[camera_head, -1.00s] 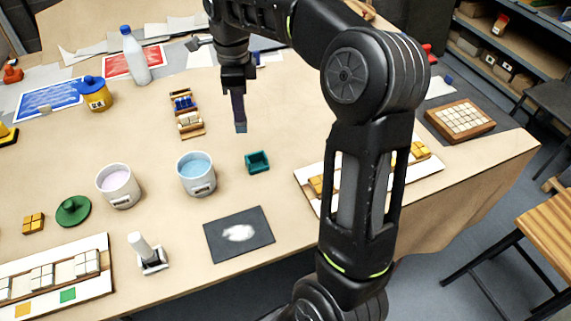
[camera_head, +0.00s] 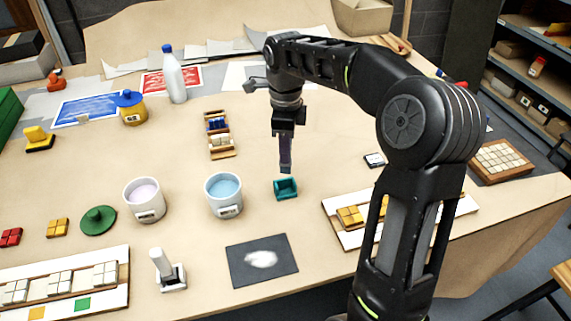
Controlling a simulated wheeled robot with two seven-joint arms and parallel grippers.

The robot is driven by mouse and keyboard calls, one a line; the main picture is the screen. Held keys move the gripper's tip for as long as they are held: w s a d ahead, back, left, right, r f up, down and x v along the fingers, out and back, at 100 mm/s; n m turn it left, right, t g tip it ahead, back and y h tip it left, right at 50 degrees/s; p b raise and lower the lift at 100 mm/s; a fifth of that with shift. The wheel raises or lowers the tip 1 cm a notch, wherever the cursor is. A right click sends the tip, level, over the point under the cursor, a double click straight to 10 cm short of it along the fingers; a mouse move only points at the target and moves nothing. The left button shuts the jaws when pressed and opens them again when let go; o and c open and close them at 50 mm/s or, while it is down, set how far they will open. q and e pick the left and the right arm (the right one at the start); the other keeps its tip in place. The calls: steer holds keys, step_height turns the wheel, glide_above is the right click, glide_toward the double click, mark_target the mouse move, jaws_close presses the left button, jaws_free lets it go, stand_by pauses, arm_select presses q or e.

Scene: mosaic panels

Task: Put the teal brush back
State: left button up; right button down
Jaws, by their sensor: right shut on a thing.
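My right gripper (camera_head: 287,135) is shut on a narrow, dark upright piece (camera_head: 286,158), which I take to be the teal brush; its colour is hard to make out. The piece points down, and its lower end is just above or at the back edge of a small teal open holder (camera_head: 286,189). I cannot tell whether its tip is inside the holder or still above it. The holder stands on the table, right of the cup of blue liquid (camera_head: 223,188). My left gripper is not in view.
A cup of pink liquid (camera_head: 145,202) stands further left. A dark card with a white smear (camera_head: 262,260) lies in front of the holder. A white panel with yellow tiles (camera_head: 350,216) lies to the right. A wooden rack (camera_head: 221,147) stands behind the blue cup.

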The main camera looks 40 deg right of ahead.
steer(key=shift+f, duration=0.2)
step_height(320, 180, down, 4)
steer(key=shift+r+p, duration=0.2)
steer(key=shift+p, duration=0.1)
steer(key=shift+f+b, duration=0.55)
steer(key=shift+f, duration=0.1)
steer(key=c, duration=1.3)
jaws_free()
steer(key=shift+r, duration=0.15)
